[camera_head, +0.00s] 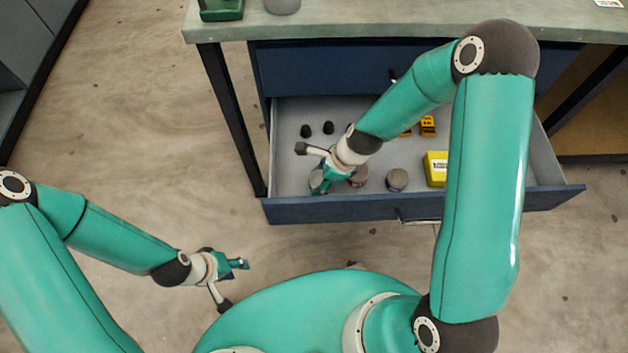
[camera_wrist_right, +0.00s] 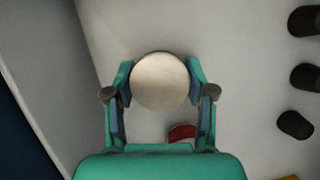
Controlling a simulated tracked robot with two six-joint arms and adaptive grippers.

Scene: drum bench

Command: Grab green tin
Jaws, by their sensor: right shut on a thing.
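My right gripper (camera_head: 318,187) reaches down into the open drawer at its left front. In the right wrist view its fingers (camera_wrist_right: 160,88) are closed on both sides of a round tin with a pale lid (camera_wrist_right: 160,81). The tin also shows in the head view (camera_head: 315,178), partly hidden by the gripper. Its side colour is hard to make out. A reddish tin (camera_head: 358,178) stands just right of it, and a grey-lidded tin (camera_head: 397,179) is further right. My left gripper (camera_head: 243,264) is over the floor, away from the drawer; its opening is too small to judge.
The drawer (camera_head: 345,209) is pulled out under the bench top (camera_head: 400,22). Several black knobs (camera_head: 328,128), yellow-black items (camera_head: 427,126) and a yellow box (camera_head: 436,168) lie in it. A green object (camera_head: 221,10) stands on the bench top. The drawer's left wall is close to my right gripper.

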